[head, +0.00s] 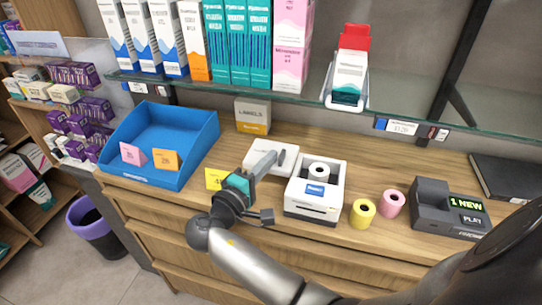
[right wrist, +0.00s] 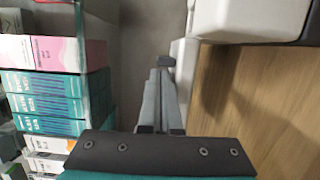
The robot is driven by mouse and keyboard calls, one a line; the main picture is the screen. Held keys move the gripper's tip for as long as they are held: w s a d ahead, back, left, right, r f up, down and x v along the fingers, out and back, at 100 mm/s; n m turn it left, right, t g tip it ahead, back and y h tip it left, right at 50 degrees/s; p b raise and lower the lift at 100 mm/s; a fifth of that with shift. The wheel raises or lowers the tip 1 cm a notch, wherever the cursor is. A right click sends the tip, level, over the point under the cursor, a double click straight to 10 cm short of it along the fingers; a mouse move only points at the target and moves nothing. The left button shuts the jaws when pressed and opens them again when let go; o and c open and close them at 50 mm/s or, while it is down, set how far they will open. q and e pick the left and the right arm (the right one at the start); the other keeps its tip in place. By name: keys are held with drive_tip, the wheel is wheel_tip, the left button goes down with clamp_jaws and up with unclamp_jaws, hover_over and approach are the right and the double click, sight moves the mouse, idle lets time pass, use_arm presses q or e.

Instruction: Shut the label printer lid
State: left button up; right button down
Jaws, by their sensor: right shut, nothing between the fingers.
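The white label printer (head: 315,205) stands on the wooden counter with a white roll (head: 318,170) showing in its open top. Its white lid (head: 287,148) appears laid back behind and to the left of the body. My right gripper (head: 280,156) is shut and empty, with its fingertips over or against the lid; contact cannot be told. In the right wrist view the shut fingers (right wrist: 164,65) point at a pale part beside the white printer (right wrist: 245,18). My left gripper is not in view.
A blue tray (head: 195,150) with cards stands left. A yellow roll (head: 362,213), a pink roll (head: 391,203) and a dark card terminal (head: 440,208) are to the right. A labels box (head: 253,115) is behind. A glass shelf (head: 290,95) with boxes hangs above.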

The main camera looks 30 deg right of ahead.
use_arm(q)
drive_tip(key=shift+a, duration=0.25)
use_arm(e)
drive_tip(key=shift+a, duration=0.1)
drive_tip(key=shift+s+d, duration=0.2)
drive_tip(key=s+d+p, duration=0.1)
drive_tip(key=s+d, duration=0.1)
drive_tip(key=s, duration=0.1)
drive_tip(key=s+d+p, duration=0.2)
drive_tip(key=s+d, duration=0.1)
drive_tip(key=s+d+p, duration=0.2)
drive_tip(key=shift+s+d, duration=0.3)
drive_tip(key=shift+s, duration=0.1)
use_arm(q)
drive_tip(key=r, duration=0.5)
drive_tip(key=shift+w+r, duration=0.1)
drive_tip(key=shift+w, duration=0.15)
use_arm(e)
drive_tip(key=shift+s+d, duration=0.15)
